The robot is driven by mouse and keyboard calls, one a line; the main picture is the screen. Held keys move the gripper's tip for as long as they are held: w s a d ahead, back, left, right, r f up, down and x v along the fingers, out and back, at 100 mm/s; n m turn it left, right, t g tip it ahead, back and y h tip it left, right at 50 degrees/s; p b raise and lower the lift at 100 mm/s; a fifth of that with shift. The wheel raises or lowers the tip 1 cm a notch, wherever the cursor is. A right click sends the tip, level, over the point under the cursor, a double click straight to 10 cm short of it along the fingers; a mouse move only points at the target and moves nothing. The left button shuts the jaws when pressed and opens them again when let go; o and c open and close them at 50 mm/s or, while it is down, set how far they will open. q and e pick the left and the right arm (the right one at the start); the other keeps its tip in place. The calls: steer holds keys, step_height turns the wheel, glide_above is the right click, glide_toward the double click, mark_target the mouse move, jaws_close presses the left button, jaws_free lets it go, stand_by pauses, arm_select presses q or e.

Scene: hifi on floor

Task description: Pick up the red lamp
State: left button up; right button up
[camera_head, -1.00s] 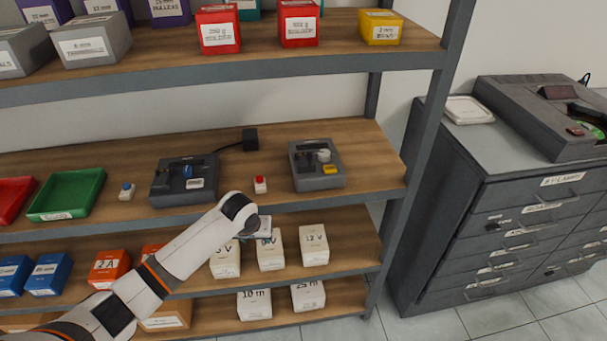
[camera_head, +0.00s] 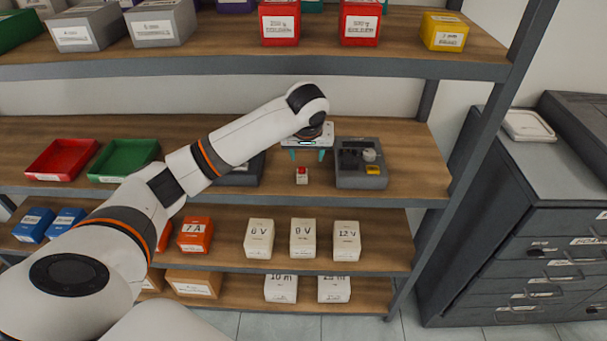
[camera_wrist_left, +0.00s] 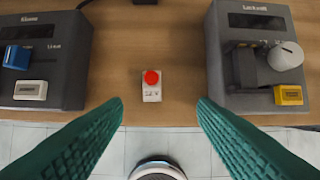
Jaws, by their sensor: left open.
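The red lamp (camera_head: 301,175) is a small white block with a round red top, standing upright on the middle shelf. In the left wrist view the red lamp (camera_wrist_left: 151,85) lies beyond and between my open fingertips, apart from both. My left gripper (camera_head: 308,154) is open and empty, just above and behind the lamp in the head view; its green fingers (camera_wrist_left: 160,103) show in the wrist view. My right gripper is not in view.
A grey device (camera_head: 361,165) with a yellow button stands close to the lamp's right. Another grey device (camera_wrist_left: 40,60) stands to its left. Red (camera_head: 62,160) and green (camera_head: 122,160) trays sit further left. The upper shelf (camera_head: 300,62) overhangs behind.

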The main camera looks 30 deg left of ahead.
arm_select(q)
steer(key=p, duration=0.2)
glide_above(302, 169)
steer(key=s+d, duration=0.2)
steer(key=f, duration=0.5)
steer(key=shift+w+a+f, duration=0.1)
steer(key=shift+w, duration=0.1)
steer(key=x, duration=0.3)
steer(key=p+x, duration=0.1)
steer(key=shift+a+f, duration=0.35)
steer(key=shift+a, duration=0.1)
steer(key=shift+w+f, duration=0.15)
steer(key=shift+f, duration=0.05)
steer(key=c, duration=1)
